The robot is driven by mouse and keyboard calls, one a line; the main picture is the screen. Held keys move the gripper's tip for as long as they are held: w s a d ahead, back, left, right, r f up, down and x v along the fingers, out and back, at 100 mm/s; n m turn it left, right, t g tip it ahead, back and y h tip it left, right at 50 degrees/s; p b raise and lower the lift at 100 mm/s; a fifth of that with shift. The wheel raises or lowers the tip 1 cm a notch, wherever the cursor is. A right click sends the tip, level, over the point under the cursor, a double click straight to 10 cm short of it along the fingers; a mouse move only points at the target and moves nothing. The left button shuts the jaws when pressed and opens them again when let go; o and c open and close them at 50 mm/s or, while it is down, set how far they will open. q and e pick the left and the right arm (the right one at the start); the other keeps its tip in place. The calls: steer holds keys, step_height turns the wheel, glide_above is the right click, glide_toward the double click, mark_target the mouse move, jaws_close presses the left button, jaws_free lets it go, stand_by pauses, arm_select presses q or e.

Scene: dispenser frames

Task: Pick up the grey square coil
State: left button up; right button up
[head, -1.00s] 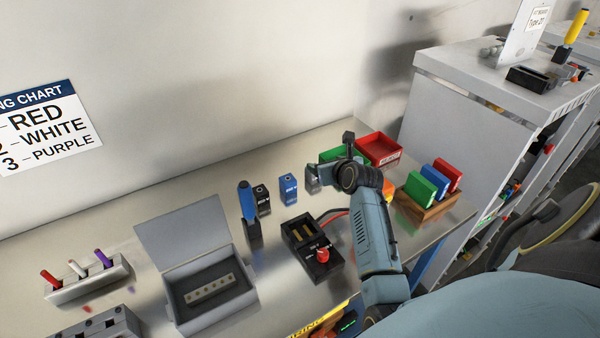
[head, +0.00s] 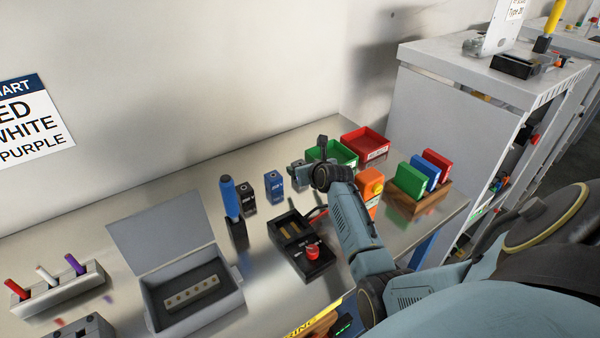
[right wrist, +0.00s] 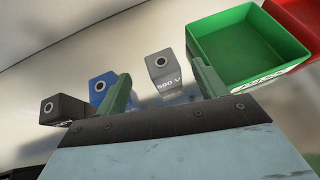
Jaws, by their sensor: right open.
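The grey square coil (right wrist: 162,72) stands upright on the table, with a round hole on top and "500 V" on its side. In the right wrist view it shows in the gap between the fingers of my right gripper (right wrist: 161,78), nearer the right finger and apparently untouched. My right gripper is open and empty. In the head view my right gripper (head: 304,173) is low beside the grey coil and hides most of it. A blue coil (head: 274,187) and a black coil (head: 246,198) stand to the left. My left gripper is not in view.
Green (head: 335,152) and red (head: 367,144) bins stand behind the gripper. The blue coil is close to the left finger in the right wrist view (right wrist: 100,88). A black box with a red knob (head: 300,245) and a blue-handled tool (head: 230,198) stand nearer.

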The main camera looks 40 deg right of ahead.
steer(key=shift+b+x, duration=1)
steer(key=shift+x, duration=1.65)
steer(key=shift+s, duration=0.1)
steer(key=c, duration=1.2)
steer(key=shift+c, duration=0.4)
